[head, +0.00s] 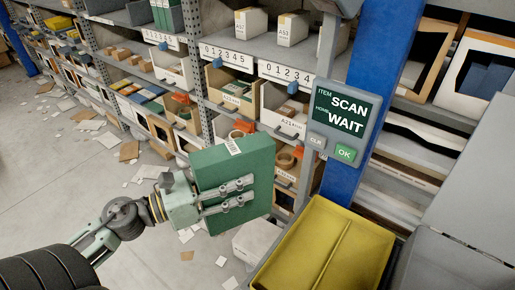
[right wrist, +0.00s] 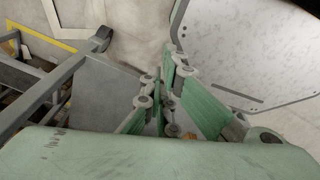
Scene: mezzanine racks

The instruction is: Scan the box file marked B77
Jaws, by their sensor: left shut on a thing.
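A green box file (head: 220,168) is held up in front of the racks in the head view. A small white label (head: 233,146) with dark marks is on its top edge; I cannot read B77 on it. My left gripper (head: 232,193) is shut on the box file, with fingers across its near face. A grey terminal (head: 338,122) on the blue post shows "ITEM SCAN" and "HOME WAIT", with CLR and green OK buttons. In the right wrist view my right gripper (right wrist: 172,110) shows its green finger pads close together; whether they are shut is unclear.
A yellow tray (head: 290,231) lies at the lower right, below the terminal. Shelves with numbered strips (head: 230,55) and bins (head: 285,108) stand behind the box file. Papers (head: 90,125) litter the floor at left. A blue post (head: 375,70) rises beside the terminal.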

